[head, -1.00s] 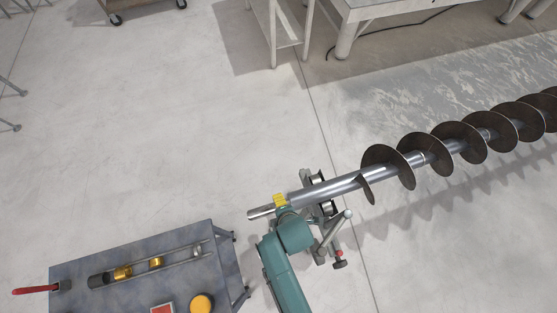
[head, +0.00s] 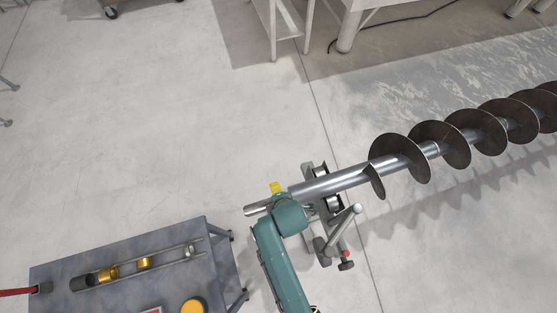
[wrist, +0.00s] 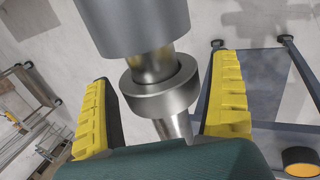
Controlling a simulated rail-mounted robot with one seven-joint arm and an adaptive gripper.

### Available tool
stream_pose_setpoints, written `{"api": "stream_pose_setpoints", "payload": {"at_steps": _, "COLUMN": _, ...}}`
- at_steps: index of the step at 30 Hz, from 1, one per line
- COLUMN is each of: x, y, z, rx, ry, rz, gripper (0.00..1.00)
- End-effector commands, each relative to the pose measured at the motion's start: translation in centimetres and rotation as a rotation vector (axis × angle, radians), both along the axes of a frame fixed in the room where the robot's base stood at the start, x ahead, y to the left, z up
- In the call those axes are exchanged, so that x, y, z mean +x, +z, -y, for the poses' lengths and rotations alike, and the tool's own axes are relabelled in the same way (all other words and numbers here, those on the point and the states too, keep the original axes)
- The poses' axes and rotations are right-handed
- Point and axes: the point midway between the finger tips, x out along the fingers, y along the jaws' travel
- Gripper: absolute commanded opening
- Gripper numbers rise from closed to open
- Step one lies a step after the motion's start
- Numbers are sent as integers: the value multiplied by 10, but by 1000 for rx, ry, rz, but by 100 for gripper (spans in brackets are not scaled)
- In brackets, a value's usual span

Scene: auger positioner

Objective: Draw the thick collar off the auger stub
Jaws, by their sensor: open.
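The thick collar (wrist: 165,88) is a wide steel ring around the narrow auger stub (wrist: 177,126), shown in the wrist view. My gripper (wrist: 164,68) is open, with one yellow-padded finger on each side of the collar; a gap shows on both sides. In the head view, my gripper (head: 277,188) is at the stub end (head: 254,210) of the auger, and my wrist hides the collar.
A roller stand (head: 327,215) supports the auger shaft close to my wrist. A cart (head: 215,265) at lower left carries a channel (head: 180,257) with gold rings and a yellow round piece (head: 193,307). Floor left of the stub is clear.

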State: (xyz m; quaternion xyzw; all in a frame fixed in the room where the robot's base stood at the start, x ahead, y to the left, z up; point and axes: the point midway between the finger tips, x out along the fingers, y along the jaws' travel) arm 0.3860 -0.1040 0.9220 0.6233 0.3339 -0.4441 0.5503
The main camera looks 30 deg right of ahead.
Motion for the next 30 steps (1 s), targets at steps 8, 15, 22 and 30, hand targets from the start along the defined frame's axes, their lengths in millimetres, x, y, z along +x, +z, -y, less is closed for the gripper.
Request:
{"api": "stream_pose_setpoints", "payload": {"at_steps": 8, "x": 0, "y": 0, "z": 0, "rx": 0, "ry": 0, "rz": 0, "gripper": 50}}
{"api": "stream_pose_setpoints", "payload": {"at_steps": 15, "x": 1, "y": 2, "z": 0, "rx": -1, "ry": 0, "rz": 4, "gripper": 39}}
{"api": "stream_pose_setpoints", "payload": {"at_steps": 22, "x": 1, "y": 3, "z": 0, "rx": -1, "ry": 0, "rz": 4, "gripper": 39}}
{"api": "stream_pose_setpoints", "payload": {"at_steps": 30, "x": 1, "y": 3, "z": 0, "rx": -1, "ry": 0, "rz": 3, "gripper": 38}}
